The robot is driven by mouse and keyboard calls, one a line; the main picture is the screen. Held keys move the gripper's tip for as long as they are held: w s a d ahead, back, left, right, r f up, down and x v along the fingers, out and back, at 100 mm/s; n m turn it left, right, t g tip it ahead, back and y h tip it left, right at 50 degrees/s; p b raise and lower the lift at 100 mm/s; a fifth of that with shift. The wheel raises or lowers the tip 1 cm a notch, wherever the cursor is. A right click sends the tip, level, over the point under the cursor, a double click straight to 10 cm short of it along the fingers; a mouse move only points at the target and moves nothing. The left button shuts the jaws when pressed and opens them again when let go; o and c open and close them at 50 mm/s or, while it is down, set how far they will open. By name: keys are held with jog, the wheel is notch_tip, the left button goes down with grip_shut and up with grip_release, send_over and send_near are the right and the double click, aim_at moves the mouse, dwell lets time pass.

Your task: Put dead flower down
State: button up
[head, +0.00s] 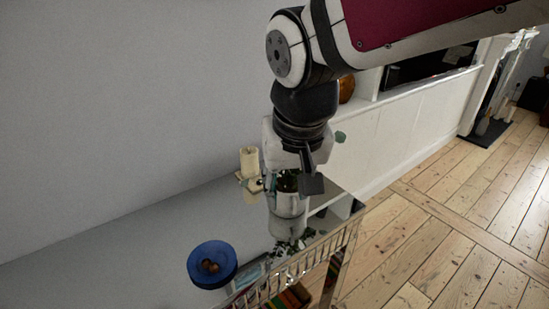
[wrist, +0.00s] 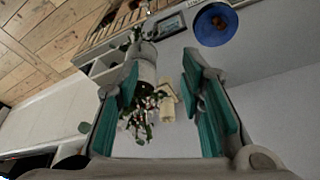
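The flowers (wrist: 143,115), a leafy bunch with small pale blossoms, stand in a silvery vase (head: 288,204). The vase also shows in the wrist view (wrist: 146,70). I cannot tell from their look whether the flowers are dead. The vase appears to stand on the shiny grey tabletop (head: 120,265). My gripper (head: 310,178) points down just above the vase and hides much of the flowers in the head view. In the wrist view my gripper's teal fingers (wrist: 164,62) are spread apart. The vase and flowers lie nearer the left finger, with a clear gap to the right finger.
A pale candle (head: 249,160) on a holder stands left of the vase. A blue bowl (head: 211,278) with brown balls is at the front left. A picture frame (wrist: 170,27) lies near the bowl.

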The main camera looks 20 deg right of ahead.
jog(key=s+d+r+n+t, duration=0.1)
jog(key=s+d, duration=0.3)
jog(key=s, duration=0.5)
jog(key=shift+r+n, duration=0.4)
jog(key=shift+n, duration=0.1)
